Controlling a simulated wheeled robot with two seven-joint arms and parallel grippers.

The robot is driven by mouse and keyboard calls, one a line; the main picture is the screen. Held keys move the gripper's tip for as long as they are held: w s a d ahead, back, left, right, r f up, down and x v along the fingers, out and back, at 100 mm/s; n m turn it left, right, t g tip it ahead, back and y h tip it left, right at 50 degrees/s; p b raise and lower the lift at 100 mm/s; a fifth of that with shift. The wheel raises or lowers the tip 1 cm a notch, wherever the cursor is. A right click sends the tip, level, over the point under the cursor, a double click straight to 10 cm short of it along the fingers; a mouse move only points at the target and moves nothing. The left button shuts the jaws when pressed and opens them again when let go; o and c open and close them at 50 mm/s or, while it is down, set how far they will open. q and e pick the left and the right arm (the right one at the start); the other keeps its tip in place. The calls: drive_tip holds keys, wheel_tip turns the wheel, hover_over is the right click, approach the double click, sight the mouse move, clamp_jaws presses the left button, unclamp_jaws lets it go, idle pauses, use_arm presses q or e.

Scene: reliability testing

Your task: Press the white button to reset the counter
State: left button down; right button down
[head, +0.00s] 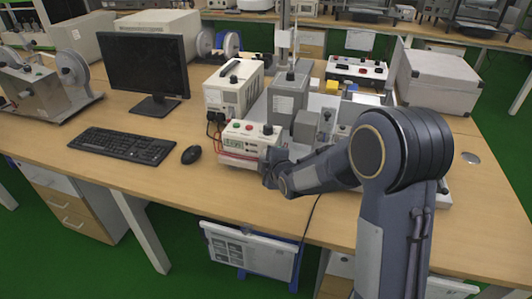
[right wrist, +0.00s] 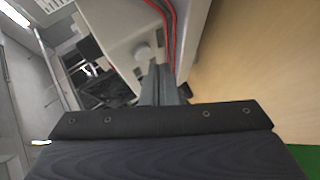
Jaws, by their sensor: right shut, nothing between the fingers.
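In the right wrist view, a round white button (right wrist: 143,52) stands out from a pale panel, just beyond the fingertips of my right gripper (right wrist: 160,72). The fingers are shut and empty. I cannot tell whether they touch the button. In the head view the button cannot be made out; the gripper is in front of that part. My left gripper is not in view.
Red wires (right wrist: 172,25) run close beside the button. A power unit (head: 231,92) and grey metal fixtures (head: 288,98) stand behind the counter. A black mouse (head: 191,154) and keyboard (head: 120,145) lie to its left. The table front is clear.

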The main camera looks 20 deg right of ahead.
idle(0.3)
drive_tip(key=shift+w+d+b, duration=0.2)
drive_tip(key=shift+w+b, duration=0.1)
drive_tip(key=shift+w, duration=0.05)
drive_tip(key=shift+w+d, duration=0.25)
drive_tip(key=shift+w, duration=0.05)
idle(0.6)
idle(0.4)
drive_tip(key=shift+s+a, duration=0.45)
drive_tip(key=shift+s, duration=0.2)
drive_tip(key=shift+s+a, duration=0.1)
drive_tip(key=s+a, duration=0.1)
drive_tip(key=s, duration=0.1)
drive_tip(key=s+a, duration=0.1)
drive_tip(key=s, duration=0.1)
drive_tip(key=shift+a, duration=0.3)
